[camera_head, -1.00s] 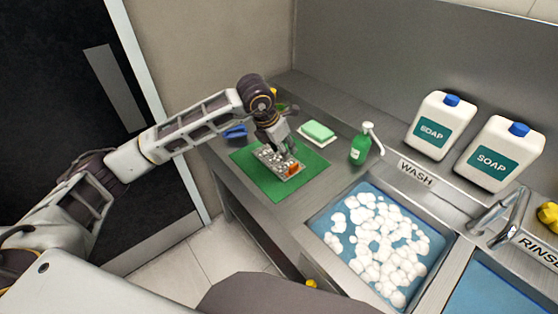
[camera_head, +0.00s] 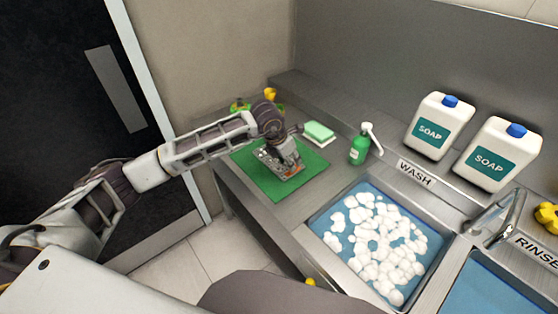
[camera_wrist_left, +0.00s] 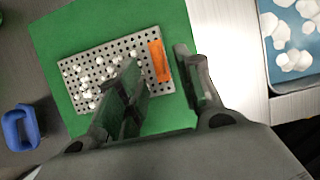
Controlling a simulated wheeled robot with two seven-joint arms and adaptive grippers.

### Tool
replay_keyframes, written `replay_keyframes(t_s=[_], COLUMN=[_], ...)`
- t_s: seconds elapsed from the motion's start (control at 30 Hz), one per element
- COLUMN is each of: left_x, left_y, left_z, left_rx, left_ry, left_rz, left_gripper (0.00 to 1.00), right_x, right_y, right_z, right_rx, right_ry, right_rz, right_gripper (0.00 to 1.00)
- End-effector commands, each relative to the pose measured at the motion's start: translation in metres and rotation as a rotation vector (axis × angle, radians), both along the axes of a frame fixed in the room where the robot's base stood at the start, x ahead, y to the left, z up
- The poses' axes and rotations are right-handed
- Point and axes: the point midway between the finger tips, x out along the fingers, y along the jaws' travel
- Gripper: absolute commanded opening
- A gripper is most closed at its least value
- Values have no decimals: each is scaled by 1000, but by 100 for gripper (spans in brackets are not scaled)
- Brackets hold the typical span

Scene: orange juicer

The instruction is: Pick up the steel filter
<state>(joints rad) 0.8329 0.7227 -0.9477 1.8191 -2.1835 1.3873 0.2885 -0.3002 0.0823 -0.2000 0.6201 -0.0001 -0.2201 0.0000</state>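The steel filter is a flat perforated plate (camera_wrist_left: 78,72) with white bits on it and an orange strip at one end. It lies on the green mat (camera_wrist_left: 60,40), and in the head view the filter (camera_head: 266,160) is partly hidden by my left gripper. My left gripper (camera_head: 286,170) is low over the filter's orange end. In the left wrist view its fingers (camera_wrist_left: 165,85) are spread apart, one to each side of the orange end. I cannot tell whether they touch it. My right gripper is not in view.
A green sponge (camera_head: 318,131) and a green pump bottle (camera_head: 360,145) stand beyond the mat. The foamy wash sink (camera_head: 335,265) is to the right, with two soap jugs (camera_head: 440,122) behind it. A blue object (camera_wrist_left: 20,128) lies left of the mat.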

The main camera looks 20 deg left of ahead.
Motion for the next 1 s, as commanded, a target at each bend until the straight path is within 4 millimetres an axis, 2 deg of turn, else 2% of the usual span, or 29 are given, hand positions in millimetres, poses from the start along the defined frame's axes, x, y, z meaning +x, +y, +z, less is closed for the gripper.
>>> replay_keyframes(t_s=[0.23,0.63,1.0], left_x=[3,17,18], left_y=[-1,-8,-9], left_z=[-8,-43,-48], left_rx=[1,0,0], left_ry=[2,1,0], left_rz=[0,0,0], left_gripper=[36,36,36], right_x=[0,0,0], right_y=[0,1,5], right_z=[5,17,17], right_rx=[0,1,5], right_ry=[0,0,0], right_rz=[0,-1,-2], right_gripper=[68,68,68])
